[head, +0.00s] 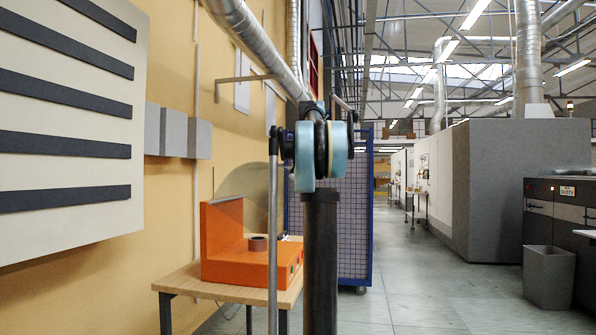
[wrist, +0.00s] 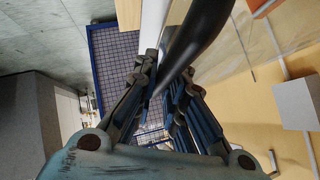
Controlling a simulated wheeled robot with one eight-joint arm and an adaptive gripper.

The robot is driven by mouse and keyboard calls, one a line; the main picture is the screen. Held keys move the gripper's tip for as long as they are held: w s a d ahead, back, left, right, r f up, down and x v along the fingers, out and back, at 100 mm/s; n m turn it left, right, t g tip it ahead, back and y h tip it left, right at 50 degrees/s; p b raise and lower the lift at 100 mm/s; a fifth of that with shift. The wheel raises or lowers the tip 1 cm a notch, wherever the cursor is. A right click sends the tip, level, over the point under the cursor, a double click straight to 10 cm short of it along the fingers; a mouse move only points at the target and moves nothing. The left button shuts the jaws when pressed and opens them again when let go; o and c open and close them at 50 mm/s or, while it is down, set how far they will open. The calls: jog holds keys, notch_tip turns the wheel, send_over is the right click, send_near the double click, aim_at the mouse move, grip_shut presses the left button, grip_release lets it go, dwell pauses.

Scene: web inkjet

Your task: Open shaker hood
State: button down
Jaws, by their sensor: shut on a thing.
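The orange shaker (head: 222,240) stands on a wooden table in the head view, left of my arm. Its see-through hood (head: 246,184) stands raised above the orange body, tilted; my arm hides part of it. In the wrist view, my gripper (wrist: 162,82) has its fingers closed in around the lower end of a black curved bar (wrist: 200,35), which looks like the hood's handle. The exact contact is hard to see. A clear panel, likely the hood (wrist: 245,45), shows to the right of the bar. An orange corner of the shaker shows at the top right.
The wooden table (head: 172,282) stands against the yellow wall. A blue mesh cage (head: 357,215) stands behind my arm. A slatted white panel (head: 65,130) is at left. A grey bin (head: 549,276) stands at right. The aisle floor between is clear.

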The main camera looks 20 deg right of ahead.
dwell(0.3)
jog(key=c, duration=1.9)
grip_release()
jog(key=shift+w, duration=0.1)
jog(key=v, duration=1.1)
jog(key=shift+s+a+r, duration=0.15)
jog(key=shift+s+r, duration=0.05)
jog(key=shift+s, duration=0.15)
jog(key=shift+s, duration=0.1)
